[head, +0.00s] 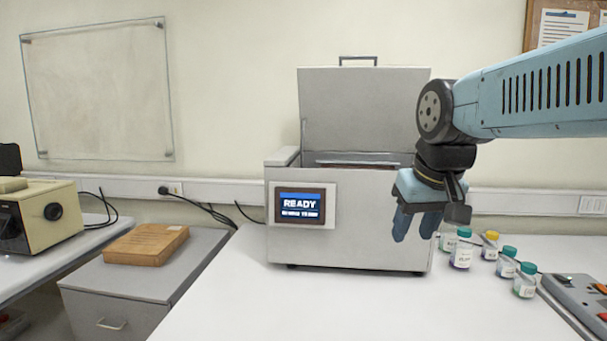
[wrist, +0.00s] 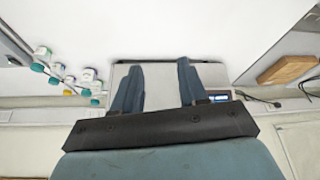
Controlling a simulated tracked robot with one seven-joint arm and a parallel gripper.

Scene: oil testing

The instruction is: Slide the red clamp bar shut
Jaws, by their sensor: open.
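A grey box-shaped testing machine (head: 350,238) stands on the white bench with its lid (head: 365,105) raised. Its screen (head: 300,206) reads READY. A thin dark reddish strip (head: 358,164) shows in the opening under the lid; I cannot tell whether it is the red clamp bar. No red bar shows clearly in either view. My gripper (head: 416,228) is open and empty, fingers pointing down, in front of the machine's right side. In the wrist view my gripper (wrist: 160,66) has its two blue fingers apart, with the grey machine (wrist: 158,82) behind them.
Several small sample bottles with teal or yellow caps (head: 461,250) stand right of the machine. A grey control box with buttons (head: 582,296) lies at the right edge. A brown box (head: 146,244) rests on a grey cabinet at left. The bench front (head: 300,310) is clear.

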